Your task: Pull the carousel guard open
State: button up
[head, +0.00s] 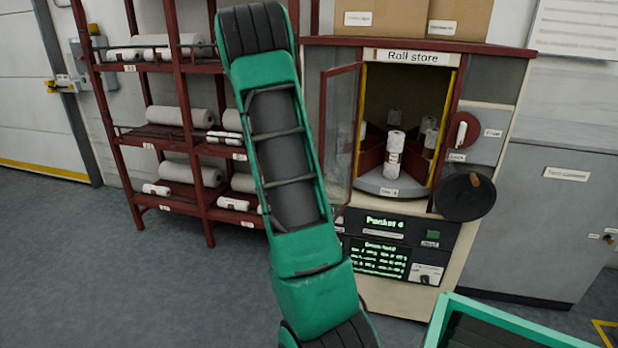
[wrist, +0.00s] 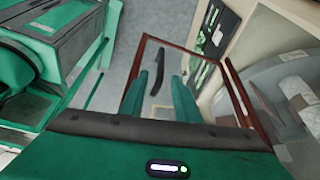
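The carousel guard (head: 341,125), a clear pane in a dark red frame, stands swung out to the left from the roll store's opening. In the wrist view its frame (wrist: 238,92) and pane fill the middle. Behind it in the head view, the carousel (head: 378,188) holds white rolls (head: 396,140) between dark red dividers. My gripper (wrist: 160,80) has its two green fingers apart, near the pane. A dark bar-like handle (wrist: 178,60) shows between and beyond the fingertips; I cannot tell whether they touch it. My gripper is not visible in the head view.
A dark red rack (head: 185,110) of rolls stands left. A grey cabinet (head: 560,215) stands right. A green-edged tray (head: 500,318) is at front right.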

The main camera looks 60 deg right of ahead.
jog(key=shift+v, duration=1.95)
jog(key=s+a+f+n+t, duration=0.1)
jog(key=s+a+f+n, duration=0.1)
jog(key=s+a+n, duration=0.4)
jog(key=s+a+f+n+t+y, duration=0.1)
jog(key=s+a+f+n+t, duration=0.1)
jog(key=s+a+n, duration=0.4)
jog(key=s+a+f+n+t, duration=0.1)
jog(key=s+a+n, duration=0.5)
jog(key=a+n, duration=0.8)
jog(key=a+f, duration=0.1)
jog(key=a, duration=0.6)
jog(key=shift+a+f+y, duration=0.15)
jog(key=shift+f+y, duration=0.15)
jog(key=shift+s, duration=0.15)
